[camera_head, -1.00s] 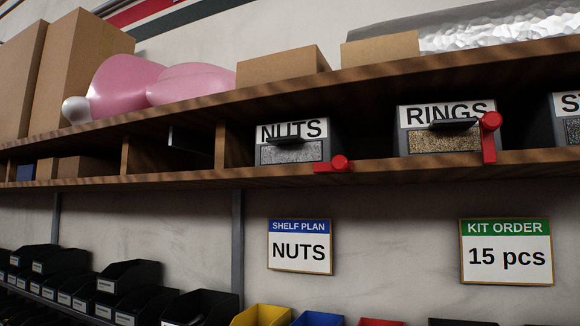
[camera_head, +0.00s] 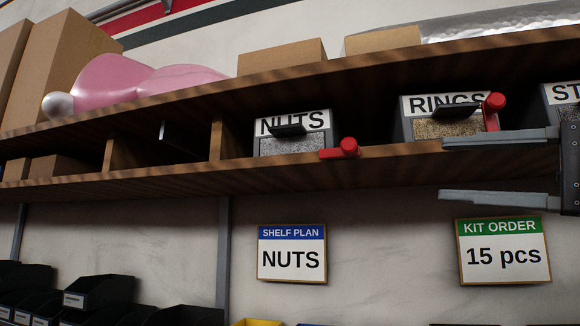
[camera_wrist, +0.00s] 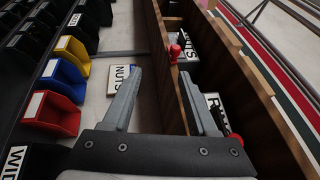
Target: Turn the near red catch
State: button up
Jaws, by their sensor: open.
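A red catch (camera_head: 341,149) sits on the shelf edge at the lower right of the NUTS bin (camera_head: 290,146), its bar lying sideways to the left of its round knob. A second red catch (camera_head: 493,108) stands at the right of the RINGS bin (camera_head: 418,129); its bar hangs down and my upper finger hides its lower end. My gripper (camera_head: 443,169) is open and empty, pointing left, in front of and below the RINGS bin. In the wrist view the NUTS catch (camera_wrist: 175,50) is ahead of the open fingers (camera_wrist: 160,73); the RINGS catch (camera_wrist: 236,138) shows beside the right finger.
The wooden shelf (camera_head: 150,179) carries boxes and a pink object on top. Below hang a SHELF PLAN sign (camera_head: 291,253) reading NUTS and a KIT ORDER sign (camera_head: 503,251) reading 15 pcs. Open bins (camera_head: 98,292) stand lower left.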

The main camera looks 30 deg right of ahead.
aim_at(357, 146)
jog(key=shift+t, duration=0.5)
jog(key=x, duration=0.5)
jog(key=r+x, duration=0.1)
jog(key=x, duration=0.4)
jog(key=r+x, duration=0.1)
jog(key=x, duration=0.5)
jog(key=shift+s+p, duration=0.3)
jog(key=shift+p, duration=0.1)
jog(key=shift+c, duration=0.3)
grip_shut()
